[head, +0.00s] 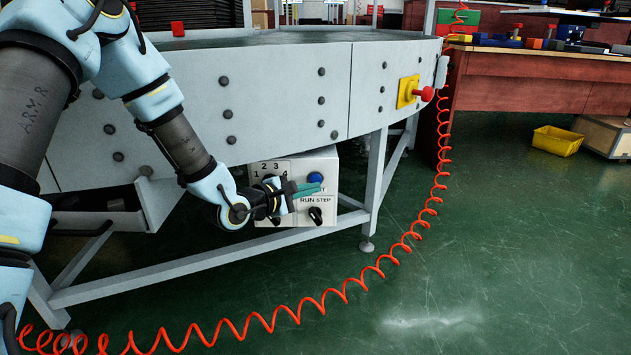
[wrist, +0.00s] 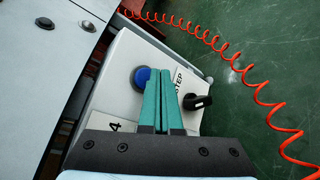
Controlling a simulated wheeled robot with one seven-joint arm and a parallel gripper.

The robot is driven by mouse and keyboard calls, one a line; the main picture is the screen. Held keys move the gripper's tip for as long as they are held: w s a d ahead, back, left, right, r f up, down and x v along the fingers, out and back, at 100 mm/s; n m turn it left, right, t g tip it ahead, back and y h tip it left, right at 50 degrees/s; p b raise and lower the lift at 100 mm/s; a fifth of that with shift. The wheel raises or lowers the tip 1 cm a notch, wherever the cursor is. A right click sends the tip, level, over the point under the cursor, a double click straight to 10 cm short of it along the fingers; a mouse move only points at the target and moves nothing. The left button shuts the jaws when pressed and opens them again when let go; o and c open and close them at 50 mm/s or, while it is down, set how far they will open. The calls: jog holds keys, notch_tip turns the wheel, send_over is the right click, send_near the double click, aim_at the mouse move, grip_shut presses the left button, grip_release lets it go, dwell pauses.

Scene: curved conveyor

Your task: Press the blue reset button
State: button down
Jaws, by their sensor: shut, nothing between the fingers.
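The blue reset button (head: 315,178) is on the upper right of a white control box (head: 328,162) mounted under the conveyor. In the wrist view the button (wrist: 141,76) shows just left of my fingertips, with its right edge close to the left finger. My gripper (head: 317,188) is shut and empty, its teal fingers in front of the box, just below the button in the head view. The fingers also show in the wrist view (wrist: 167,74), side by side. Whether a finger touches the button cannot be told. The label below the button is partly hidden by the fingers.
A black RUN/STEP knob (head: 316,215) sits below the button, also in the wrist view (wrist: 196,101). A red stop button (head: 425,94) on a yellow plate is on the conveyor side. A coiled orange hose (head: 408,238) hangs and lies on the floor. Green floor at right is mostly clear.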

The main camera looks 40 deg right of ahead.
dwell(0.5)
jog(key=shift+w+d+p, duration=0.25)
jog(key=shift+w+p, duration=0.1)
jog(key=shift+p, duration=0.1)
jog(key=shift+w+d, duration=0.3)
dwell(0.8)
jog(key=shift+a+p, duration=0.1)
jog(key=shift+p, duration=0.2)
jog(key=shift+s+a+p, duration=0.3)
jog(key=shift+s+a, duration=0.2)
jog(key=shift+s, duration=0.1)
jog(key=shift+s+a+p, duration=0.3)
jog(key=shift+s+a, duration=0.5)
jog(key=shift+s, duration=0.2)
jog(key=shift+s+a+p, duration=0.25)
jog(key=shift+s+a, duration=0.5)
jog(key=shift+s, duration=0.2)
